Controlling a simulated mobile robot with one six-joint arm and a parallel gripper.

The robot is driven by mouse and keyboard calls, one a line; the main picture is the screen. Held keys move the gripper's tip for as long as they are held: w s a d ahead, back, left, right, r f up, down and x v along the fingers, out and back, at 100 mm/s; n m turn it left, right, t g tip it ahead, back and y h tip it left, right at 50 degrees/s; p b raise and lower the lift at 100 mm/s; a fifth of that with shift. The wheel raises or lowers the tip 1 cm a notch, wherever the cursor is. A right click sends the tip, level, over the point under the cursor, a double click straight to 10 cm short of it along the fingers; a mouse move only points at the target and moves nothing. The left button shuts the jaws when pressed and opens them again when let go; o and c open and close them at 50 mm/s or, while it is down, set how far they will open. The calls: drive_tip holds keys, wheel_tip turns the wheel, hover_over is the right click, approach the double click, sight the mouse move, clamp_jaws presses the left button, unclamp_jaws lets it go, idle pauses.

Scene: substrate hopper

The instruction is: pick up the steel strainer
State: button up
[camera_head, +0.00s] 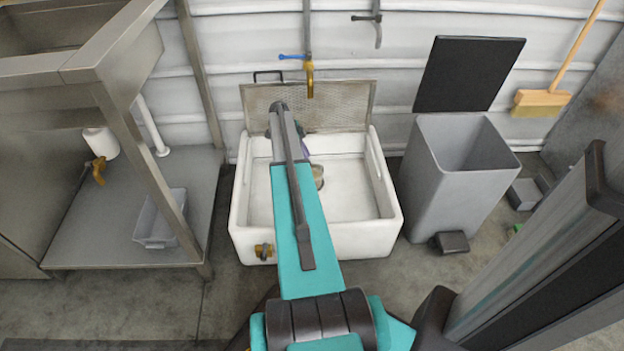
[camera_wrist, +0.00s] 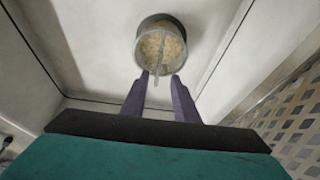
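The steel strainer (camera_wrist: 174,46) is a round metal cup with pale, grainy-looking matter inside, seen at the top of the wrist view. A thin grey bar, seemingly its handle, runs from it down between the fingers. My gripper (camera_wrist: 160,77) is open, with its two purple fingers on either side of this bar and the tips at the cup's near rim. I cannot tell whether they touch it. In the head view the strainer (camera_head: 318,177) shows as a small round shape in the white basin (camera_head: 348,240), partly hidden by my arm.
A perforated metal panel (camera_head: 345,105) stands upright along the basin's back edge. A brass tap (camera_head: 310,80) hangs above. A grey bin (camera_head: 440,190) stands right of the basin. A steel bench (camera_head: 110,240) with a grey tub (camera_head: 160,222) is at left. The basin's right half looks clear.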

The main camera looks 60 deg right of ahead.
sight(313, 167)
drive_tip(key=shift+b+x, duration=0.5)
drive_tip(key=shift+x, duration=1.6)
drive_tip(key=shift+a+b+x, duration=0.15)
drive_tip(key=shift+b+x, duration=0.4)
drive_tip(key=shift+x, duration=0.25)
drive_tip(key=shift+a+b+x, duration=0.1)
drive_tip(key=shift+b+x, duration=0.45)
drive_tip(key=shift+x, duration=0.25)
drive_tip(key=shift+b+x, duration=0.45)
drive_tip(key=shift+x, duration=0.6)
clamp_jaws()
